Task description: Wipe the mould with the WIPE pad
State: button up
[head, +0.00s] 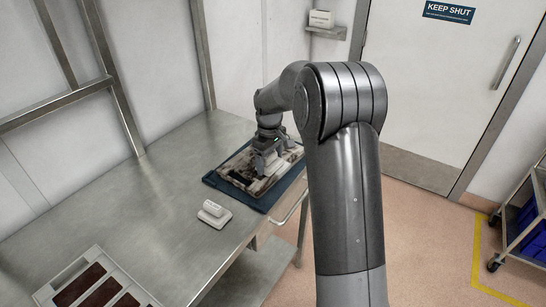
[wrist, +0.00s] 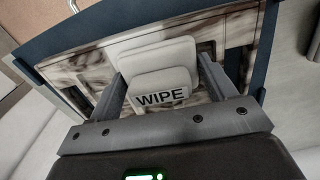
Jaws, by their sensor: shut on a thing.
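The WIPE pad (wrist: 160,92) is a pale block with a handle lettered WIPE, seen close up in the wrist view. My gripper (wrist: 163,98) is shut on its handle, one finger on each side. The mould (head: 238,172) is a flat framed panel with dark brown smears, under my gripper (head: 267,163) in the head view. It also shows in the wrist view (wrist: 82,72), with the pad over its surface. I cannot tell whether the pad touches it.
The mould lies on a dark blue mat (head: 262,204) on the steel table (head: 150,190). A second white pad with a handle (head: 214,213) stands in front. A tray with brown blocks (head: 98,285) is at the front left. A blue-crate trolley (head: 525,225) stands right.

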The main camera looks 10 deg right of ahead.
aim_at(249, 158)
jog(key=shift+s+a, duration=1.2)
jog(key=shift+a, duration=0.25)
jog(key=shift+w+d, duration=1.3)
jog(key=shift+d, duration=0.25)
jog(key=shift+w+d, duration=1.35)
jog(key=shift+d, duration=0.15)
jog(key=shift+w+d, duration=1.3)
jog(key=shift+d, duration=0.25)
jog(key=shift+w+a, duration=1.4)
jog(key=shift+w, duration=0.2)
jog(key=shift+w+a, duration=1.4)
jog(key=shift+w, duration=0.2)
jog(key=shift+a, duration=0.1)
jog(key=shift+s+a+f, duration=0.15)
jog(key=shift+s+a, duration=1.85)
jog(key=shift+a, duration=0.25)
jog(key=shift+s+a+r, duration=0.15)
jog(key=shift+s+a, duration=0.8)
jog(key=shift+a, duration=0.2)
jog(key=shift+s+a+r, duration=0.15)
jog(key=shift+s+a, duration=0.8)
jog(key=shift+a, duration=0.15)
jog(key=shift+w+d+f, duration=0.15)
jog(key=shift+w+d, duration=0.95)
jog(key=shift+d, duration=0.2)
